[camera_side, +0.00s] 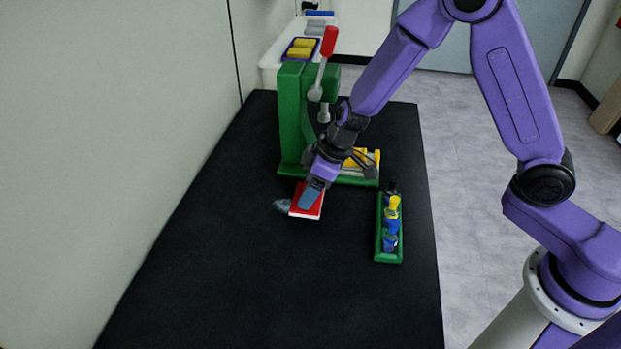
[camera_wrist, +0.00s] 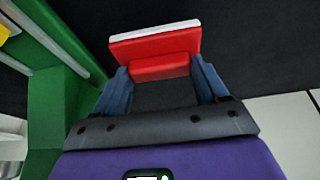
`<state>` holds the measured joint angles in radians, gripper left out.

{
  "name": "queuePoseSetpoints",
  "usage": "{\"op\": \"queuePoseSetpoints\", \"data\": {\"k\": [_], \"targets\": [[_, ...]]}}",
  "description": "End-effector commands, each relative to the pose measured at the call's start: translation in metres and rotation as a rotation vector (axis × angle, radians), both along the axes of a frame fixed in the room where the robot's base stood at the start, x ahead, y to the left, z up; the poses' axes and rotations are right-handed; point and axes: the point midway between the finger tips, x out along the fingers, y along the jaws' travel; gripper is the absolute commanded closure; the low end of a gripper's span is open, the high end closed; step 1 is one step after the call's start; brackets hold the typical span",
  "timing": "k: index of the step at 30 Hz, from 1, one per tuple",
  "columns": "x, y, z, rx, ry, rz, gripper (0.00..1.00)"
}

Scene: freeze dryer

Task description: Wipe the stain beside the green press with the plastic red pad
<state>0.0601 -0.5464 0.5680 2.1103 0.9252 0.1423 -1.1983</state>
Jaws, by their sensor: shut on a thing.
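The red pad (camera_side: 308,203) with a white underside is held in my gripper (camera_side: 312,190) low over the black table, in front of the green press (camera_side: 291,115). In the wrist view, the two blue fingers of my gripper (camera_wrist: 161,82) are shut on the grip of the red pad (camera_wrist: 150,47). A grey-blue stain (camera_side: 282,205) shows on the table just left of the pad, which seems to cover part of it. I cannot tell whether the pad touches the table. The stain is not visible in the wrist view, where the green press (camera_wrist: 62,105) stands close at left.
A green tray (camera_side: 389,257) with yellow, blue and black items lies to the right of the pad. A white bin (camera_side: 270,62) with yellow items stands behind the press. A wall runs along the left. The front of the black table (camera_side: 270,290) is clear.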

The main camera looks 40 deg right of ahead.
Motion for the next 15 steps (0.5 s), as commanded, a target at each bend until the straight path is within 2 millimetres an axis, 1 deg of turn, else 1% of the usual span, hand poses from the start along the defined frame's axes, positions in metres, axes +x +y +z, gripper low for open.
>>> {"op": "queuePoseSetpoints", "data": {"k": [11,15], "targets": [[0.0,0.0,-0.015,0.0,0.0,0.0,0.52],[0.001,-0.001,-0.028,0.0,0.002,-0.001,0.52]]}}
